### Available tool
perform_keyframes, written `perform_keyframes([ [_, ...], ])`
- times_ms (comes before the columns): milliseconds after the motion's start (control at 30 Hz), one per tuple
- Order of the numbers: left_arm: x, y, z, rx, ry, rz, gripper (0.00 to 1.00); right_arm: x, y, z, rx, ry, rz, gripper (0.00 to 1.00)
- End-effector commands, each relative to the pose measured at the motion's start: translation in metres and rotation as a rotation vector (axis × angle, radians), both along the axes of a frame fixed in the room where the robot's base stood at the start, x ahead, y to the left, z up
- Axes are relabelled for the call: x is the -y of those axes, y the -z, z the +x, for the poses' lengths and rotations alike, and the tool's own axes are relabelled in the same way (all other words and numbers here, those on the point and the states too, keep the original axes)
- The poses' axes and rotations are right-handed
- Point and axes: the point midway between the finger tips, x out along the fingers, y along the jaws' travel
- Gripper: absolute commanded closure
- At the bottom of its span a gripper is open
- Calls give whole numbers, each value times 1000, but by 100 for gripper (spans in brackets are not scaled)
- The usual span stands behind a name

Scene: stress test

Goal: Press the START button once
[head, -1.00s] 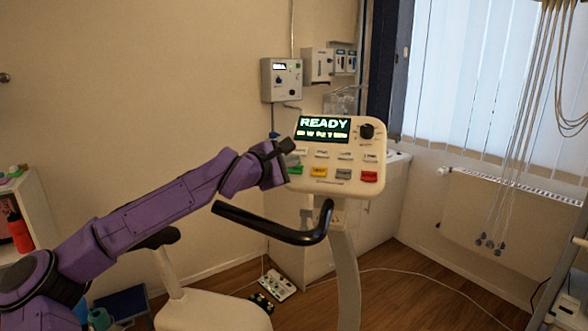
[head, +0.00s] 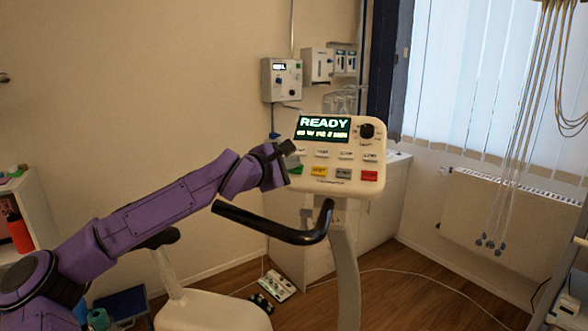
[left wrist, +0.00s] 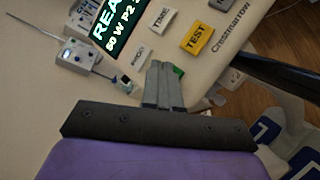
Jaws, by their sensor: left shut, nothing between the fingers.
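The exercise bike's console (head: 335,185) is pale, with rows of buttons and a lit green screen (head: 323,129) that reads READY. A green button (head: 297,169) sits at its lower left, partly hidden by my left gripper (head: 290,154); its label cannot be read. In the left wrist view, a green edge of this button (left wrist: 178,71) shows just beside the tips of my left gripper (left wrist: 163,70). The fingers are shut with nothing between them. Whether they touch the button cannot be told. My right gripper is not in view.
The yellow TEST button (left wrist: 197,38), a grey button and a red button (head: 369,176) sit right of the green one. Black handlebars (head: 270,228) curve below the console. The bike seat (head: 205,312) is lower left.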

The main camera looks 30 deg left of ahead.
Motion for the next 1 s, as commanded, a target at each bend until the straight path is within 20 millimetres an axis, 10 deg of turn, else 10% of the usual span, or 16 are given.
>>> perform_keyframes([
  [1000, -1, 7, 5, -2, 0, 0, 100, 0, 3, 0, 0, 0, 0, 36],
])
